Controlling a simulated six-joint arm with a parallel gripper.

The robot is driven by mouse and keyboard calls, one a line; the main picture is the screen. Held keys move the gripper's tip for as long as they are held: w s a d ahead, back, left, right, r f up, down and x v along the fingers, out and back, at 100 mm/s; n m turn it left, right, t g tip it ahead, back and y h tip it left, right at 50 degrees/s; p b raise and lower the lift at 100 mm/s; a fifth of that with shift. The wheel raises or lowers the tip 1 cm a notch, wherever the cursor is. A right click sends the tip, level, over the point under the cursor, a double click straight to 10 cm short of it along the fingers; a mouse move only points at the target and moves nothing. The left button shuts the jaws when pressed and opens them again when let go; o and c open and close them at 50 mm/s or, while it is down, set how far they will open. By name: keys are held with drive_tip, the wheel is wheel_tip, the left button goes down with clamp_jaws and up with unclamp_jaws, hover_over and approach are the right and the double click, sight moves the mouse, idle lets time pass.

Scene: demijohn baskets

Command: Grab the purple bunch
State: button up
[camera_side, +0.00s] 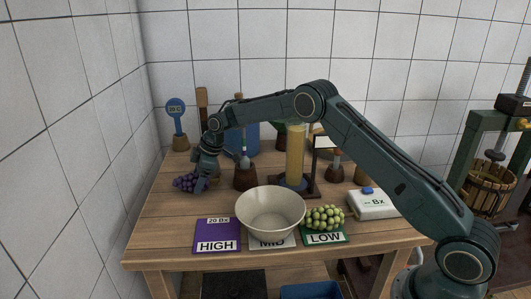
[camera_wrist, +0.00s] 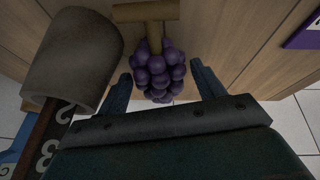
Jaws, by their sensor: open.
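The purple bunch (camera_side: 186,182) of grapes lies on the wooden table near its left edge. In the wrist view the purple bunch (camera_wrist: 158,72) shows with its brown T-shaped stem (camera_wrist: 146,12) at the top of the picture. My gripper (camera_side: 196,182) is low over the table at the bunch in the side view. In the wrist view my gripper (camera_wrist: 160,82) is open, with one finger on each side of the grapes. I cannot tell whether the fingers touch them.
A pale cork-like cylinder (camera_wrist: 72,58) stands close left of the bunch in the wrist view. A cream bowl (camera_side: 270,212) stands mid-table, with green grapes (camera_side: 325,217) on the LOW card (camera_side: 324,239). The purple HIGH card (camera_side: 216,236) lies bare at front left.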

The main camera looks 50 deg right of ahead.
drive_tip(key=shift+r, duration=0.1)
drive_tip(key=c, duration=0.8)
drive_tip(key=shift+r, duration=0.1)
drive_tip(key=shift+s+r, duration=0.2)
drive_tip(key=shift+r, duration=0.15)
wheel_tip(320, 180, up, 11)
drive_tip(key=shift+s+a+f, duration=0.1)
drive_tip(key=shift+s+a, duration=0.2)
drive_tip(key=shift+s, duration=2.95)
drive_tip(key=shift+s+a+f, duration=0.1)
drive_tip(key=shift+s+a, duration=0.25)
drive_tip(key=shift+s, duration=2.9)
drive_tip(key=shift+s+a+f, duration=0.1)
drive_tip(key=shift+s+a, duration=0.2)
drive_tip(key=shift+s, duration=2.95)
drive_tip(key=shift+s+r, duration=0.1)
